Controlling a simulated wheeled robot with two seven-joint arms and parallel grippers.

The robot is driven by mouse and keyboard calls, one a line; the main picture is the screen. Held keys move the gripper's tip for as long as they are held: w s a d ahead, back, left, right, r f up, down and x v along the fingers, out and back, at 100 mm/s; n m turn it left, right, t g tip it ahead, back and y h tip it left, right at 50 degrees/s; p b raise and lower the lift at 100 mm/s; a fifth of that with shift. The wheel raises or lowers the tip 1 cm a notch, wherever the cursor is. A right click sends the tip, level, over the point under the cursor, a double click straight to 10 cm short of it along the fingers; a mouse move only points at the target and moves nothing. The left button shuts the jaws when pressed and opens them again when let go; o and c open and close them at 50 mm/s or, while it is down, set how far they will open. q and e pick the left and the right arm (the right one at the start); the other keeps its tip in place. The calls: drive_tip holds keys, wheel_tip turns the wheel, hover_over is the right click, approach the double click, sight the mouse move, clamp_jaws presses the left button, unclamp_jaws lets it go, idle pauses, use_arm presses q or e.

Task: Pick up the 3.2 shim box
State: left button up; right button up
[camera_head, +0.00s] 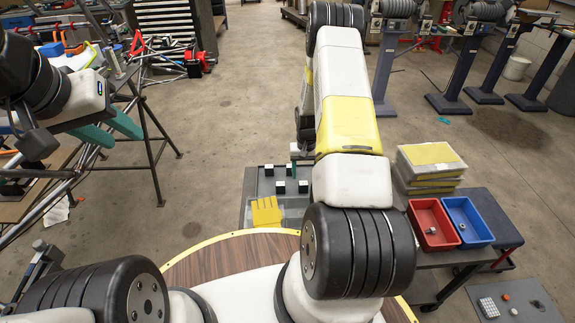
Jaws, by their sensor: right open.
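Several small dark boxes with white tops stand in a grey tray (249,187) at the centre, among them a front box (280,187) and a back-left box (268,170). Their labels are too small to read, so I cannot tell which is the 3.2 shim box. My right gripper (294,166) is mostly hidden behind my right arm; a teal finger shows close above the back boxes. It is open, and whether it touches a box is unclear. My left gripper (110,129) is at the left, its teal fingers apart and empty, far from the tray.
Yellow pieces (266,211) lie at the tray's front. A red bin (434,225) and a blue bin (467,221) sit on a cart at the right, with stacked yellow-topped boxes (431,160) behind. A tube frame (150,140) stands near my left arm.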

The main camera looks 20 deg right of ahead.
sight(304, 183)
wheel_tip(304, 183, down, 6)
drive_tip(key=shift+w+f, duration=0.1)
clamp_jaws()
idle(0.5)
